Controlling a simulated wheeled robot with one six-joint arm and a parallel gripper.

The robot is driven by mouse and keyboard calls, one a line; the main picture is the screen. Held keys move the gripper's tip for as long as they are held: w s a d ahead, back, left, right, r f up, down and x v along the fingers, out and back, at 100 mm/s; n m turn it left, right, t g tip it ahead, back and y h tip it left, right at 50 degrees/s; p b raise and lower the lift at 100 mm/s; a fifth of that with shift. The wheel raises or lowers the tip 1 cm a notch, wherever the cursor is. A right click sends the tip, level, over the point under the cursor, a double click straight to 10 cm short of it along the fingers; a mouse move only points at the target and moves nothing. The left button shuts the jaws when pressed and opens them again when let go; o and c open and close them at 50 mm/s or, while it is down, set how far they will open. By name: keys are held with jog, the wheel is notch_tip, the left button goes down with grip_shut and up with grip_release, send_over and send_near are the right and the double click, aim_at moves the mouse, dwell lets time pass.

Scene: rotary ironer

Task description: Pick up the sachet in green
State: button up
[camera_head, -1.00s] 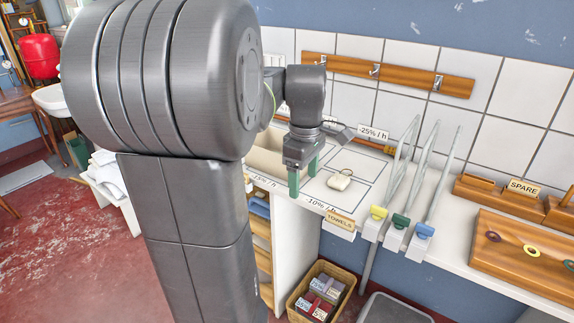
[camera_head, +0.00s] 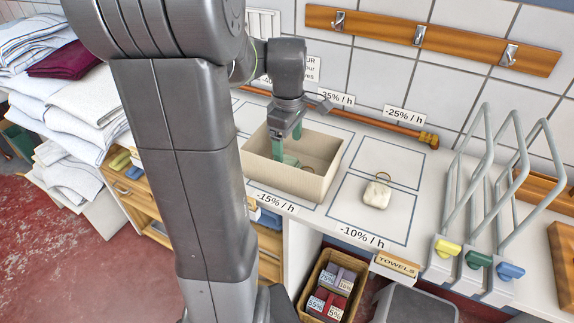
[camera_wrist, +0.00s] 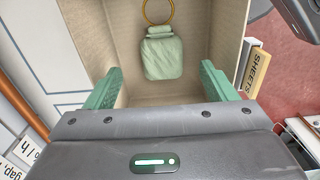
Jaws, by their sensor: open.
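The pale green sachet (camera_wrist: 163,57) lies inside an open beige box, with a brass ring at its top end. In the head view only a bit of green shows in the box (camera_head: 310,183), partly hidden by my gripper. My gripper (camera_head: 288,150) is over the box, its green fingers pointing down into it. In the wrist view the open fingers (camera_wrist: 160,72) are apart and empty. The sachet is ahead of them, roughly centred between them and not visibly touched.
The box walls stand close around the fingers. A cream sachet with a ring (camera_head: 376,194) lies in the outlined square to the right. Metal rails with coloured clips (camera_head: 480,259) stand farther right. A basket of labelled packs (camera_head: 331,289) is below the counter.

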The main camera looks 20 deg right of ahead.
aim_at(287, 161)
jog(key=shift+a+f, duration=0.1)
jog(key=shift+f, duration=2.6)
jog(key=c, duration=1.1)
jog(key=shift+o, duration=0.2)
notch_tip(287, 161, up, 10)
